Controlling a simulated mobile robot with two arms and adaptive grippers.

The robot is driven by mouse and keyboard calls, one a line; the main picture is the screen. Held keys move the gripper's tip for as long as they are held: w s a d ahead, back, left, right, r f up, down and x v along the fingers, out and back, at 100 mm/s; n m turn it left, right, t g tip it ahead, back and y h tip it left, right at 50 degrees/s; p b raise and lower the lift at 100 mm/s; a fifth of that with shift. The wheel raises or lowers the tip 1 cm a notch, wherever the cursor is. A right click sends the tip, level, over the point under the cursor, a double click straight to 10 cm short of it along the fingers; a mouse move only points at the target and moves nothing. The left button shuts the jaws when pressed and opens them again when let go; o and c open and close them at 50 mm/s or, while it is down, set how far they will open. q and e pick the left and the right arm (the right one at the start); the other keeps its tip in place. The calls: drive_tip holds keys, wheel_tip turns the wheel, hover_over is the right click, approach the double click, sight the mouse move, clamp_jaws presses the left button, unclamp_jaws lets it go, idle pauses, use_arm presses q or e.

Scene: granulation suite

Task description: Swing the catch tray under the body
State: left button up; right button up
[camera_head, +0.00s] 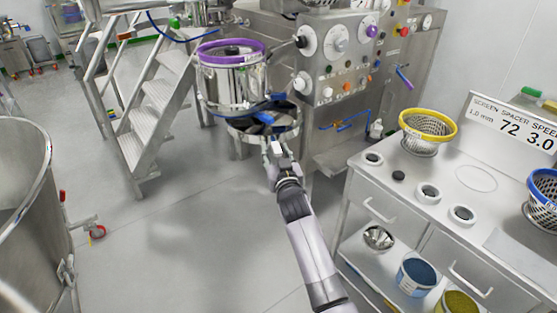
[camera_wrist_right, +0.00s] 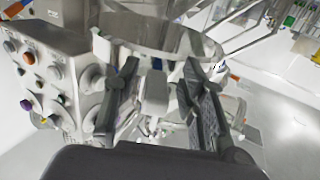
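The body (camera_head: 230,88) is a shiny steel cylinder with a purple ring on top, beside the machine's control panel. The catch tray (camera_head: 284,131) is a round steel rim just below and a little right of the body, with dark and blue parts showing inside it. In the wrist view a curved steel rim, apparently the tray (camera_wrist_right: 185,42), fills the top. My right gripper (camera_head: 276,160) is at the tray's near edge. In the wrist view its fingers (camera_wrist_right: 158,88) are apart, with a grey piece between them and gaps at its sides. My left gripper is out of view.
The machine panel (camera_head: 345,50) with knobs stands right behind the tray. Metal steps (camera_head: 155,105) stand to the left. A bench (camera_head: 405,172) with a yellow-rimmed screen basket (camera_head: 428,128) is at right. A large steel vessel (camera_head: 20,205) is at left. The floor between is clear.

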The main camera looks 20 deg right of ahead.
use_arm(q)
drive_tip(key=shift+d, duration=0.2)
use_arm(e)
drive_tip(key=s, duration=1.1)
drive_tip(key=shift+s+a, duration=0.35)
drive_tip(key=shift+s, duration=0.05)
